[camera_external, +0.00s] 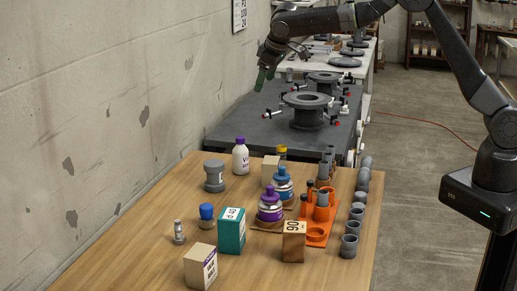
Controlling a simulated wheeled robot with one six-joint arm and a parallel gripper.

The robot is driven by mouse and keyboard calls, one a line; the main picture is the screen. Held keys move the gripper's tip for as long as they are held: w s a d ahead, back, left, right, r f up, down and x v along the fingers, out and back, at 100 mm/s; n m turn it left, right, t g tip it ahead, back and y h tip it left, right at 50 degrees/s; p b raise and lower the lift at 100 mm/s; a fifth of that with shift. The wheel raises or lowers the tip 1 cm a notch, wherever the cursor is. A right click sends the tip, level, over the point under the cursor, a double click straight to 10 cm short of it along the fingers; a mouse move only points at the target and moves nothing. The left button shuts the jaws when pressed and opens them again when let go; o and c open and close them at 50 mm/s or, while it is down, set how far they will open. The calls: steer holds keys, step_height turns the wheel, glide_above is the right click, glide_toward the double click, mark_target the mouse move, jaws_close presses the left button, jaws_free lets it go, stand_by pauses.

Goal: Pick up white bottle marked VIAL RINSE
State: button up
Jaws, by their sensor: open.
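A white bottle (240,157) with a purple cap stands upright at the far left of the wooden table. Its label shows a purple mark that starts with "VI"; the rest is too small to read. My gripper (262,78) is up in the air above the dark bench behind the table, well above and beyond the bottle. It has green fingers, is open, and holds nothing that I can see.
The wooden table (120,259) also bears a grey jar (214,176), purple (270,205) and blue (283,184) capped bottles, boxes, an orange rack (316,236) and a row of grey cups (349,246). A concrete wall (90,110) runs close along the left.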

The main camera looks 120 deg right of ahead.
mark_target(239, 146)
steer(key=w+d+f+m+b, duration=0.1)
steer(key=d+f, duration=0.2)
steer(key=f, duration=0.4)
steer(key=d+f+m+b, duration=0.1)
steer(key=d+f, duration=0.2)
steer(key=f, duration=0.3)
steer(key=w+d+f+m+b, duration=0.1)
steer(key=d+f+b, duration=0.1)
steer(key=d+f, duration=0.2)
steer(key=shift+w+f+m, duration=0.15)
steer(key=shift+w+f, duration=0.05)
steer(key=shift+f, duration=0.75)
steer(key=shift+w+f+m, duration=0.15)
steer(key=shift+f, duration=0.75)
steer(key=shift+t, duration=0.3)
steer(key=shift+p+x, duration=1)
steer(key=shift+x, duration=1.65)
steer(key=shift+s+r, duration=0.1)
steer(key=shift+s, duration=0.05)
steer(key=c, duration=1.2)
